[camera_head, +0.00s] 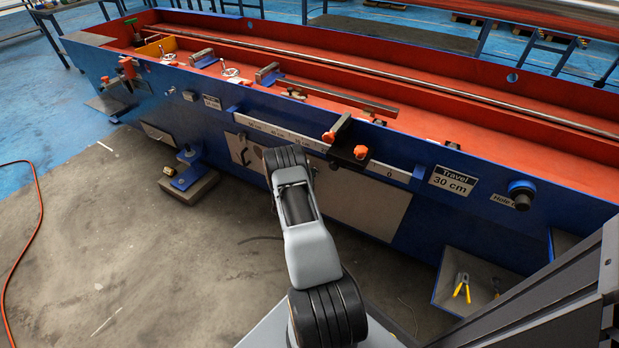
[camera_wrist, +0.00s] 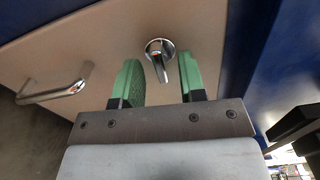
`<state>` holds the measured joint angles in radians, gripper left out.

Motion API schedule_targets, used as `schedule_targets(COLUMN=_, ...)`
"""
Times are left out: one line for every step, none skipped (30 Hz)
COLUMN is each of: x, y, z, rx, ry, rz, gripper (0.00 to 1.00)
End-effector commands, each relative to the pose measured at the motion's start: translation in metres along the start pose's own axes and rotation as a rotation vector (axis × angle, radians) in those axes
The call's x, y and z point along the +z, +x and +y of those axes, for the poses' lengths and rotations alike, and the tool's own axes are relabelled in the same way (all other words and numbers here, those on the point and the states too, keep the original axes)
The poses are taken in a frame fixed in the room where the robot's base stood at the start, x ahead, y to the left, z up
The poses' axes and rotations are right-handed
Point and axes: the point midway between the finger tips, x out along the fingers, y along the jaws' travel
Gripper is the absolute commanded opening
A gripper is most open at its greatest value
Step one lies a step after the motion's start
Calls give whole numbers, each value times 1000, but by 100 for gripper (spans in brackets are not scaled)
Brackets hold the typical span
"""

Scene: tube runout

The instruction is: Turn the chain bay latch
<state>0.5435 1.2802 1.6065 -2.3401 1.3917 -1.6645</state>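The chrome latch (camera_wrist: 159,48) is on a beige panel (camera_wrist: 105,40) in the wrist view. It has a round base, and its lever points down in the picture toward my gripper. My gripper (camera_wrist: 160,76) is open, with one green finger to the left of the lever and one to the right. Gaps show on both sides, so neither finger seems to touch the lever. In the head view the beige panel (camera_head: 365,205) is on the front of the blue bench, and my arm hides my gripper and the latch.
A chrome bar handle (camera_wrist: 55,88) is on the panel left of the latch. A blue wall (camera_wrist: 245,60) stands close on the right. In the head view, a blue pedestal (camera_head: 188,178) stands at left, and an open bin with yellow-handled pliers (camera_head: 462,287) is at right.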

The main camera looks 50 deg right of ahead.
Motion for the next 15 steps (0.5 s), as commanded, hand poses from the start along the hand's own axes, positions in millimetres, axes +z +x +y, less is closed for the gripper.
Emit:
schedule_targets(x=0, y=0, z=0, rx=0, ry=0, rz=0, gripper=38)
schedule_targets(x=0, y=0, z=0, rx=0, ry=0, rz=0, gripper=38)
schedule_targets(x=0, y=0, z=0, rx=0, ry=0, rz=0, gripper=38)
schedule_targets(x=0, y=-1, z=0, rx=0, ry=0, rz=0, gripper=38)
schedule_targets(x=0, y=-2, z=0, rx=1, ry=0, rz=0, gripper=38)
schedule_targets(x=0, y=-4, z=0, rx=1, ry=0, rz=-1, gripper=38)
schedule_targets(x=0, y=-6, z=0, rx=2, ry=0, rz=-1, gripper=38)
schedule_targets(x=1, y=-9, z=0, rx=2, ry=-1, rz=-2, gripper=38)
schedule_targets(x=1, y=-13, z=-1, rx=3, ry=-1, rz=-3, gripper=38)
schedule_targets(x=1, y=-16, z=-1, rx=2, ry=-2, rz=-3, gripper=38)
schedule_targets(x=1, y=-20, z=-1, rx=2, ry=-1, rz=-3, gripper=38)
schedule_targets(x=0, y=-24, z=-1, rx=2, ry=-1, rz=-2, gripper=38)
schedule_targets(x=1, y=-27, z=-1, rx=2, ry=-1, rz=-2, gripper=38)
schedule_targets(x=1, y=-30, z=-1, rx=3, ry=-1, rz=-3, gripper=38)
schedule_targets(x=1, y=-34, z=-1, rx=2, ry=-1, rz=-3, gripper=38)
